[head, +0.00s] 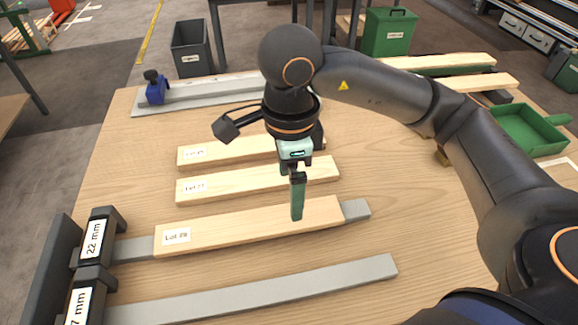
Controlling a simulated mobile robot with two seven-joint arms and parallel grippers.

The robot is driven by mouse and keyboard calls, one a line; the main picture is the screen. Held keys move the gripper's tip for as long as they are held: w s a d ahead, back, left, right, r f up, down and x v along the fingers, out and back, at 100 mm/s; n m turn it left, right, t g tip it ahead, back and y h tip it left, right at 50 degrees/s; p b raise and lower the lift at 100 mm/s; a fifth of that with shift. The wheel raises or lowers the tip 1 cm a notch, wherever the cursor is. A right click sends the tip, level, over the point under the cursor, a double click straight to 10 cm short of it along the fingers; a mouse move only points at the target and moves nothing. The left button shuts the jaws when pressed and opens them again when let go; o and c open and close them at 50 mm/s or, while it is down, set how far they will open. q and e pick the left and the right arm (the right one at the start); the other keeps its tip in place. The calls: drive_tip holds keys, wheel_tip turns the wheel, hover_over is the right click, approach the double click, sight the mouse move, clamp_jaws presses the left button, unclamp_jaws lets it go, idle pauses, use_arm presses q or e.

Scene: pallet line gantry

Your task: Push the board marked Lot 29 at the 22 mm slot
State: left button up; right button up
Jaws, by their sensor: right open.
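The light wooden board marked Lot 29 (240,228) lies on a grey strip at the front of the table, its label at its left end. The strip shows beyond both board ends. The 22 mm gauge block (97,236) stands at the left end of that strip, with a short gap between it and the board. My right gripper (297,205) points down over the right part of this board. Its green fingers overlap in view, and I cannot tell whether the tips touch the board. My left gripper is not in view.
A second gauge block (79,302), its label partly cut off, has an empty grey strip (255,288) in front. Two more labelled boards (260,180) lie behind. A blue clamp (155,87) is at the back left. A green tray (525,130) is at the right.

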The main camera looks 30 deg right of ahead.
sight(226, 229)
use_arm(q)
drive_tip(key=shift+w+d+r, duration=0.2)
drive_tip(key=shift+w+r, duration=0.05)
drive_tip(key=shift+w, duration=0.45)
use_arm(e)
wheel_tip(226, 229, down, 8)
drive_tip(key=shift+r, duration=0.1)
drive_tip(key=c, duration=1.4)
use_arm(q)
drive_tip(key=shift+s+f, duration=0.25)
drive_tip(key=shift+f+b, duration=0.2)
drive_tip(key=shift+b, duration=0.3)
use_arm(e)
drive_tip(key=shift+a, duration=0.15)
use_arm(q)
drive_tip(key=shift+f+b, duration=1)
use_arm(e)
drive_tip(key=shift+w+a+f, duration=0.1)
drive_tip(key=shift+w+a, duration=0.4)
drive_tip(key=shift+a, duration=1.25)
drive_tip(key=shift+w+a+f, duration=0.1)
drive_tip(key=shift+w+a, duration=0.35)
drive_tip(key=shift+a, duration=1.25)
drive_tip(key=shift+w+a, duration=0.5)
drive_tip(key=shift+a, duration=1.25)
drive_tip(key=shift+a, duration=0.25)
